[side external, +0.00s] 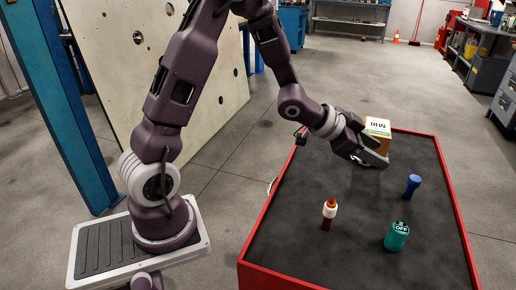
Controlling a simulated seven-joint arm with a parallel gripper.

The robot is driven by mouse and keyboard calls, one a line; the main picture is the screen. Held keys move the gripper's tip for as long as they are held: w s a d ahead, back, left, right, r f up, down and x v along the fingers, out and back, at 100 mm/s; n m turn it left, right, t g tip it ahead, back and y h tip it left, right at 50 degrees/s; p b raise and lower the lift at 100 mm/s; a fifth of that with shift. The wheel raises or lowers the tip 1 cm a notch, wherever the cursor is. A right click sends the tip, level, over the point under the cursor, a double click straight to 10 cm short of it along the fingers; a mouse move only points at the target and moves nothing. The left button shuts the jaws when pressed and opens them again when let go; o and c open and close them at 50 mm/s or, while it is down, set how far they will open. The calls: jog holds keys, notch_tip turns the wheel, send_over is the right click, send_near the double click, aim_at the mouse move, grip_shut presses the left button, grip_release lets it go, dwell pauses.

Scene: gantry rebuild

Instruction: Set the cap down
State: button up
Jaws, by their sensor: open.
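My gripper (376,160) is open, low over the far part of the dark table top (330,180), beside the near face of a cardboard box (377,128). I see nothing held between its fingers. A slim red-brown piece (328,213) with a white band and an orange top stands upright at the middle of the table. A blue piece (411,186) with a wider top stands to the right. I cannot tell which of these is the cap.
The table has a raised red rim (452,200). The left and front parts of its top are clear. A pale panel with holes (150,60) and a blue post (60,110) stand left. Workbenches and an orange cone (396,38) are far behind.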

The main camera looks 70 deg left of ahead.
jog(key=s+a+r+n+g+y, duration=0.1)
jog(key=s+a+r+n+y, duration=0.15)
jog(key=s+r, duration=0.4)
jog(key=s+a+r+n+g+y, duration=0.1)
jog(key=s+r+n+g+y, duration=0.2)
jog(key=s, duration=0.7)
jog(key=s+d+g+h, duration=0.1)
jog(key=s+d, duration=0.3)
jog(key=s, duration=1.2)
jog(key=shift+s+h, duration=0.2)
jog(key=shift+h, duration=0.15)
jog(key=shift+r, duration=0.1)
